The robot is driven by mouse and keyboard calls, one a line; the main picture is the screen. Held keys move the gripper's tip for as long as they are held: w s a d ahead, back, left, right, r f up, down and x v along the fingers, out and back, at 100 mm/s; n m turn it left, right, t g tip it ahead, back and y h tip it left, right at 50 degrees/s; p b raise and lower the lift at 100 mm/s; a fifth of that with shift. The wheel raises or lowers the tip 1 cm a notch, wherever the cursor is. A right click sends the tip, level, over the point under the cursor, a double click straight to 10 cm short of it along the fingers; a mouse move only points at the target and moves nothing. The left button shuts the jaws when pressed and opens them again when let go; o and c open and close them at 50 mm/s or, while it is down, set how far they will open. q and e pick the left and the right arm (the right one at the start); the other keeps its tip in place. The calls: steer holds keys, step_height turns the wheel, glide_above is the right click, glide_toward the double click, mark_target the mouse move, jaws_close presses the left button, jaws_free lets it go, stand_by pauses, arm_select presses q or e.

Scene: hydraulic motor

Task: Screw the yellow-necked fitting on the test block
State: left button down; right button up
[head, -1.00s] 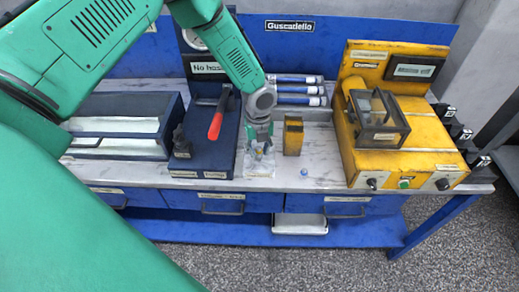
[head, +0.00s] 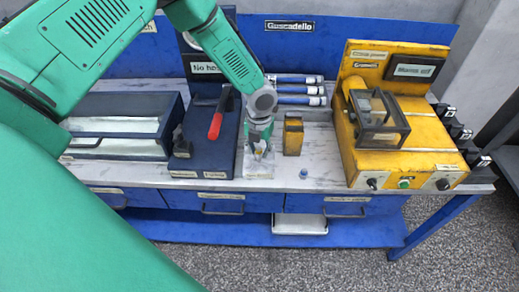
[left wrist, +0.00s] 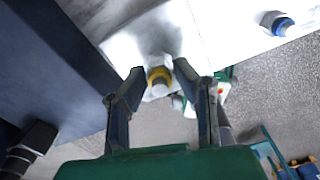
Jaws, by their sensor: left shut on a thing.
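My left gripper (head: 259,143) points down over the pale test block (head: 260,171) near the front edge of the bench. Its fingertips are shut on the yellow-necked fitting (head: 258,154). In the left wrist view the fitting (left wrist: 160,78) shows a yellow ring and a pale end between the two fingertips (left wrist: 160,72). The pale surface of the block shows just beyond it. How far the fitting sits in the block is hidden. My right gripper is not in view.
A blue-capped fitting (head: 303,174) stands to the right near the front edge. A yellow-brown block (head: 293,137) is close to the gripper's right. A dark blue fixture with a red lever (head: 215,125) stands close on the left. A yellow machine (head: 425,150) is farther right.

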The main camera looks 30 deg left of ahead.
arm_select(q)
steer(key=c, duration=1.5)
jaws_free()
steer(key=shift+c, duration=0.2)
steer(key=shift+r, duration=0.1)
steer(key=shift+r+p, duration=1.35)
steer(key=shift+r, duration=0.35)
steer(key=o, duration=0.6)
steer(key=shift+c, duration=0.2)
